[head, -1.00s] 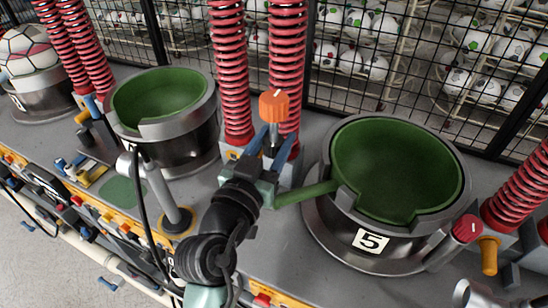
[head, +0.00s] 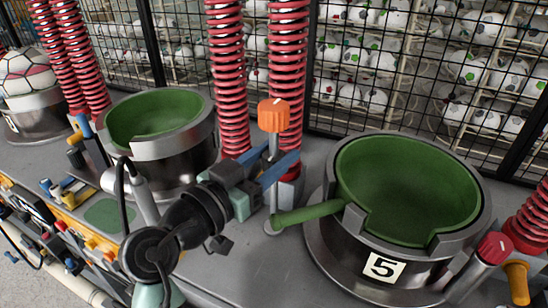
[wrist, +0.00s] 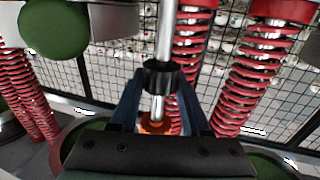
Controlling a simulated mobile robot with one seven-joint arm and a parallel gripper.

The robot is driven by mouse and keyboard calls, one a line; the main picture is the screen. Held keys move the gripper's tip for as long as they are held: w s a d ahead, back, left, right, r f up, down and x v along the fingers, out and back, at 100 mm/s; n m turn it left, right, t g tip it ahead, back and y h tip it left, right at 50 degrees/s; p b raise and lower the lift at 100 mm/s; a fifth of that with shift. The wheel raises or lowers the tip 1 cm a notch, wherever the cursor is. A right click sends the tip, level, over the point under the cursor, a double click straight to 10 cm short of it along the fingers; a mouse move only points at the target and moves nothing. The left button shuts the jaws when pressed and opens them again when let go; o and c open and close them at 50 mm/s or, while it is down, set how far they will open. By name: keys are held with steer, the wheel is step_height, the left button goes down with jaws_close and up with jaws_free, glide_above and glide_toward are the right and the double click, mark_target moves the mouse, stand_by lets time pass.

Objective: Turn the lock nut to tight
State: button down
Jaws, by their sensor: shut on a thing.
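The lock nut (wrist: 163,77) is a black ribbed collar on an upright silver rod (wrist: 164,35). In the wrist view my gripper (wrist: 161,84) has its two blue fingers on either side of the nut, shut on it. An orange knob (head: 273,115) tops the rod; it also shows in the wrist view (wrist: 155,124), beyond the nut. In the head view my gripper (head: 276,164) reaches the rod from the lower left, below the knob. The nut is mostly hidden there by the fingers. I cannot read how tight it is.
A green-lined bowl marked 5 (head: 383,267) stands at right, with a green handle (head: 308,213) close to the gripper. Another green bowl (head: 158,118) stands at left. Red springs (head: 288,60) rise just behind the rod, before a mesh fence (head: 400,110).

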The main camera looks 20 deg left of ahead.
steer(key=shift+c, duration=1.9)
jaws_free()
steer(key=b+v, duration=0.2)
steer(key=v, duration=1.1)
